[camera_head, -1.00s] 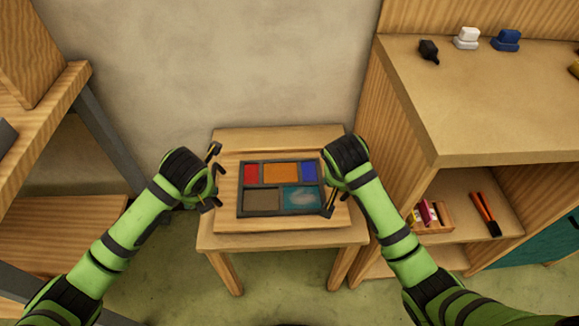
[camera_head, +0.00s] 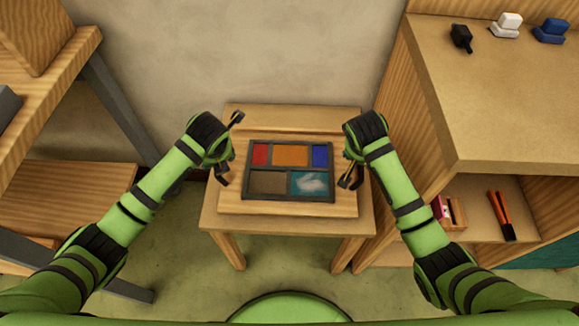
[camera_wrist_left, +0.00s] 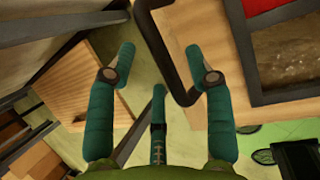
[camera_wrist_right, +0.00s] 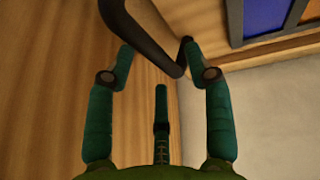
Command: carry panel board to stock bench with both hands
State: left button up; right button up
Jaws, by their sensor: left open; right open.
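The panel board (camera_head: 230,205) is a pale wooden board lying on a small wooden table. On it is a dark-framed leaded panel (camera_head: 290,170) with red, orange, blue, brown and teal panes. My left gripper (camera_head: 228,150) is open at the board's left side; in the left wrist view a dark bent handle (camera_wrist_left: 165,50) passes between its fingertips (camera_wrist_left: 160,65). My right gripper (camera_head: 350,165) is open at the board's right side; in the right wrist view another dark handle (camera_wrist_right: 145,40) crosses between its fingertips (camera_wrist_right: 155,50). Neither gripper is closed on a handle.
A wooden bench (camera_head: 40,75) with a grey leg (camera_head: 115,105) stands at left. A wooden cabinet (camera_head: 490,110) at right carries a black item (camera_head: 461,38), a white one (camera_head: 507,25) and a blue one (camera_head: 551,31). Its shelf holds orange-handled tools (camera_head: 500,215). The wall is close behind the table.

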pick_arm(q)
jog(key=shift+x, duration=1.35)
pick_arm(e)
jog(key=shift+x, duration=1.3)
pick_arm(q)
jog(key=shift+r, duration=0.1)
grip_shut()
pick_arm(e)
grip_shut()
pick_arm(q)
jog(key=shift+w+r, duration=0.1)
jog(key=shift+r, duration=0.1)
pick_arm(e)
jog(key=shift+w+r, duration=0.15)
jog(key=shift+r, duration=0.1)
